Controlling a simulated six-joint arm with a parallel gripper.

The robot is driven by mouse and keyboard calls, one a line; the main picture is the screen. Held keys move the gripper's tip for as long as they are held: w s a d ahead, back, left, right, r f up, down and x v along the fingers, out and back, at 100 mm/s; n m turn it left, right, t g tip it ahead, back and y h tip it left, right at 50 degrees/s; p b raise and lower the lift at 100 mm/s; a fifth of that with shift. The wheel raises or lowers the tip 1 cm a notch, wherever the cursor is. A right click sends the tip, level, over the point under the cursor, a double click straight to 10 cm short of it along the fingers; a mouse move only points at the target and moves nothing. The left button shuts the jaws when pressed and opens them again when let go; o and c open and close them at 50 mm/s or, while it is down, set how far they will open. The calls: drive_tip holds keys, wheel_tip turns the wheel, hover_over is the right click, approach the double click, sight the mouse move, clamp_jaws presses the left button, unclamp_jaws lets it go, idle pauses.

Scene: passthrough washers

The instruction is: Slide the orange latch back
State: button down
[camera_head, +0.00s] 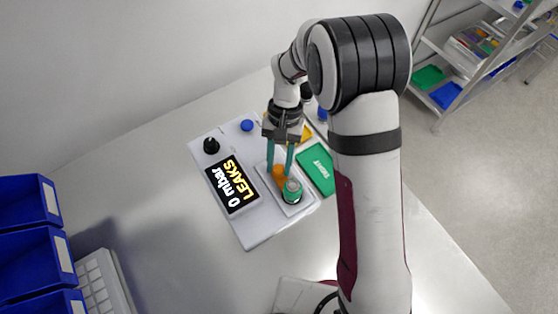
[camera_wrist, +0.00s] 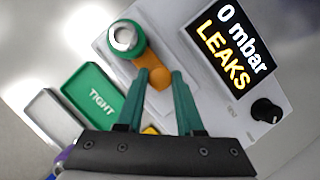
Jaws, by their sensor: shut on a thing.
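The orange latch (camera_head: 279,175) lies on the pale test unit (camera_head: 238,236), right beside a green, metal-topped round part (camera_head: 292,190). In the wrist view the latch (camera_wrist: 158,80) reaches from under the green part (camera_wrist: 126,40) to between my teal fingertips. My gripper (camera_head: 280,170) points down at the latch from above and is shut on its rounded end. The fingers hide part of the latch's sides. The display (camera_head: 231,184) on the unit reads "0 mbar LEAKS".
A green tray (camera_head: 317,168) marked TIGHT lies right of the unit, with a pale tray (camera_wrist: 48,112) alongside it. A black knob (camera_head: 211,145) and a blue button (camera_head: 247,125) stand on the unit. Blue bins (camera_head: 35,200) stand at the far left.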

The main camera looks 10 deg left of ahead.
idle(0.4)
drive_tip(key=shift+w+a, duration=1.05)
drive_tip(key=shift+w, duration=0.05)
drive_tip(key=c, duration=0.5)
unclamp_jaws()
drive_tip(key=v, duration=1.5)
drive_tip(key=shift+r, duration=0.45)
